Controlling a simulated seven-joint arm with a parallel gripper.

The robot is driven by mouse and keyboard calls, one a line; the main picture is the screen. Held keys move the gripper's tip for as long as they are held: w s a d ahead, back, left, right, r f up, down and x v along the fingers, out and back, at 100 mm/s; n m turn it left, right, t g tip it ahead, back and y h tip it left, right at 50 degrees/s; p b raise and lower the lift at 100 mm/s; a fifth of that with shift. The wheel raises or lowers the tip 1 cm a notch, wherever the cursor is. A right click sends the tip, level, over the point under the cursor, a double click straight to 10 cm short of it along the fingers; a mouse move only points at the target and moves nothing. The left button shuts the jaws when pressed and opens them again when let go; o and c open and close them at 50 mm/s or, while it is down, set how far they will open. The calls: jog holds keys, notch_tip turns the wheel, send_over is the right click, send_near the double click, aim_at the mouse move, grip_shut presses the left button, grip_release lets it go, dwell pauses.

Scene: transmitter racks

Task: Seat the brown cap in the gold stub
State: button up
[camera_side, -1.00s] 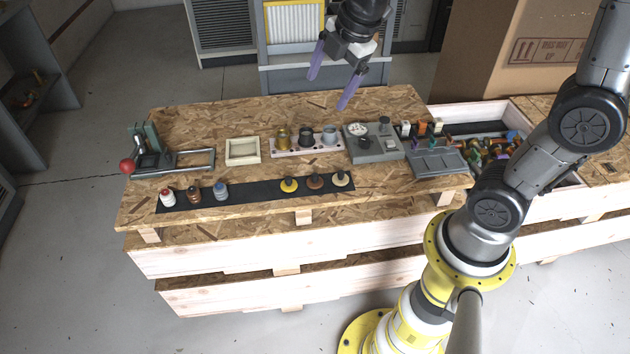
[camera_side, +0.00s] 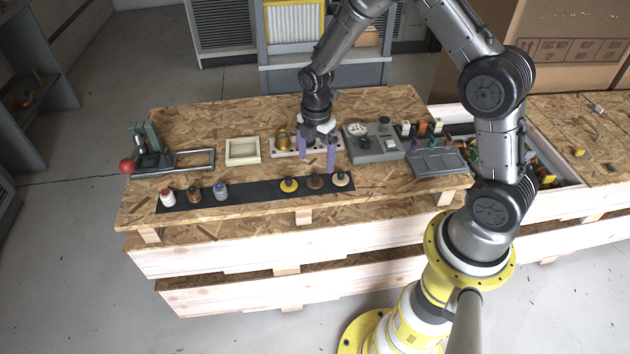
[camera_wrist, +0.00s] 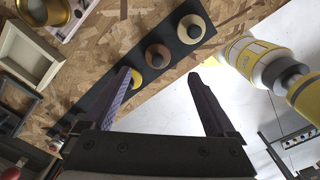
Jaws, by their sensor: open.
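The brown cap (camera_side: 315,181), a round brown disc with a dark knob, sits on the black strip between a yellow cap (camera_side: 289,185) and a cream cap (camera_side: 341,179). It also shows in the wrist view (camera_wrist: 158,56), beyond my fingertips. The gold stub (camera_side: 283,139) stands on the pale plate behind the strip, left of my gripper; part of it shows in the wrist view (camera_wrist: 46,10). My gripper (camera_side: 318,162) is open and empty, pointing down, above and behind the caps. It hides the other stubs on the plate. In the wrist view, its purple fingers (camera_wrist: 166,78) are wide apart.
On the strip's left part stand a red-and-white piece (camera_side: 167,197), a brown one (camera_side: 194,194) and a blue one (camera_side: 220,191). A cream tray (camera_side: 243,151), a red-knobbed lever clamp (camera_side: 150,157) and a grey gauge box (camera_side: 374,143) stand behind. The table's front edge is clear.

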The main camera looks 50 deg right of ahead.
aim_at(315, 175)
jog(key=shift+w+f, duration=0.2)
jog(key=shift+f, duration=3.35)
jog(key=c, duration=1.4)
